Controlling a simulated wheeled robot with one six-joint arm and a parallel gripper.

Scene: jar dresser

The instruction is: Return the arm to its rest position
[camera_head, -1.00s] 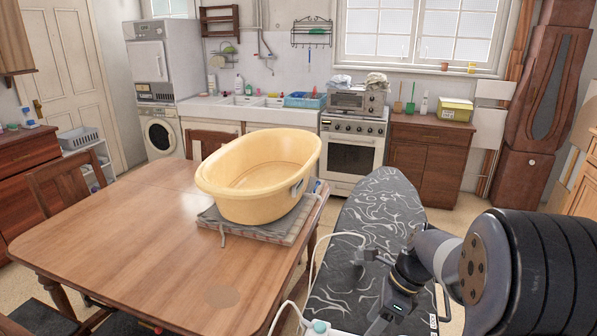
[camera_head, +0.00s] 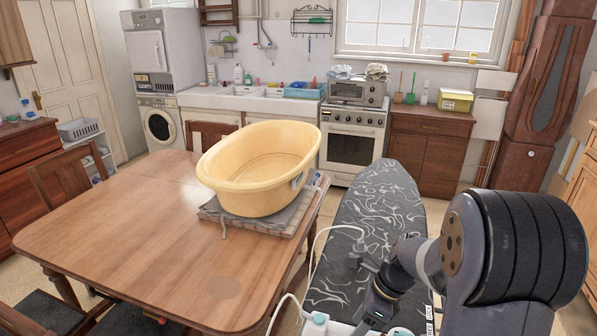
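My arm comes in at the lower right, with a large black ribbed joint and a grey link that bends down and left. Its far end, with my gripper (camera_head: 366,260), is over the near part of the ironing board (camera_head: 378,195). The fingers are small and dark against the patterned cover, so I cannot tell whether they are open or shut. No held object can be made out.
White cables run between table and ironing board. Chairs stand around the table. A stove (camera_head: 352,140) and cabinet (camera_head: 430,150) line the back wall.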

